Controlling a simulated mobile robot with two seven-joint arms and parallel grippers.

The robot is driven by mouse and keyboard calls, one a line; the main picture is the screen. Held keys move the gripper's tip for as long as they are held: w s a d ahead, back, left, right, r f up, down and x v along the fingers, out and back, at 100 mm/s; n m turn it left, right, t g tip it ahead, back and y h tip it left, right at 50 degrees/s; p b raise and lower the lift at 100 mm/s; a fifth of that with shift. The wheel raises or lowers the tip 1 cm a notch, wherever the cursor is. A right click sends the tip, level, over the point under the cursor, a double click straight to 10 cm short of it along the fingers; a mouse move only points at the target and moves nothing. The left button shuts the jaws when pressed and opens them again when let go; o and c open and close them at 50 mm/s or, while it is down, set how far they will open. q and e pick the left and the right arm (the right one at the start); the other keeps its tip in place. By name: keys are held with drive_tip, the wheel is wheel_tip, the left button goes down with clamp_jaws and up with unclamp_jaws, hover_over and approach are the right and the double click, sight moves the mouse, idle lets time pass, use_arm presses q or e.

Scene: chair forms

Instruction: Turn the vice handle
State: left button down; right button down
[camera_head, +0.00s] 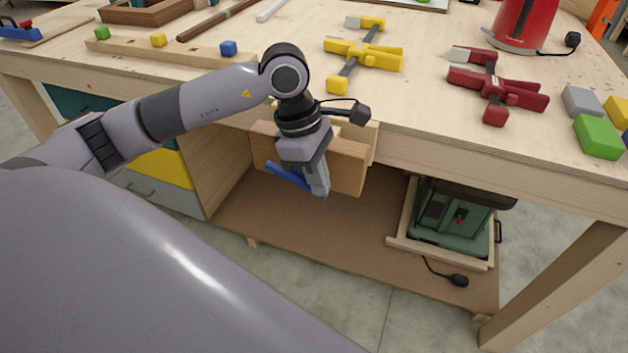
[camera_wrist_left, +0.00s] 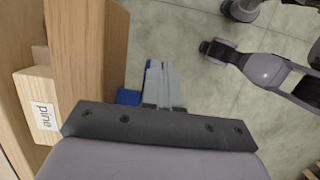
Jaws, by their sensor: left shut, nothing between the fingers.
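The wooden vice (camera_head: 347,165) is fixed to the front edge of the workbench. In the left wrist view its wooden jaw (camera_wrist_left: 95,50) fills the left side, beside a block labelled "pine" (camera_wrist_left: 40,115). The blue vice handle (camera_head: 284,174) slants in front of the jaw, partly hidden by my left gripper. In the left wrist view a short blue part of it (camera_wrist_left: 128,97) shows just left of the fingers. My left gripper (camera_head: 319,190) points down in front of the vice, shut and empty, beside the handle. I cannot tell whether they touch. My right gripper is not in view.
Yellow (camera_head: 363,54) and red (camera_head: 495,88) clamps, coloured blocks (camera_head: 598,136) and a red kettle (camera_head: 524,22) stand on the workbench (camera_head: 420,110). A green machine (camera_head: 455,215) sits on the lower shelf (camera_head: 320,245). Drawers (camera_head: 165,165) stand below left.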

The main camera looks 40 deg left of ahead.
use_arm(q)
drive_tip(key=shift+d+f+b, duration=0.3)
drive_tip(key=shift+f+b, duration=0.1)
drive_tip(key=shift+f, duration=0.25)
drive_tip(key=shift+f+g+y+p, duration=0.15)
drive_tip(key=shift+f+y, duration=0.05)
drive_tip(key=shift+y, duration=0.6)
drive_tip(key=shift+f+g+y+p, duration=0.15)
drive_tip(key=shift+f+y, duration=0.05)
drive_tip(key=shift+y, duration=0.6)
drive_tip(key=shift+r, duration=0.1)
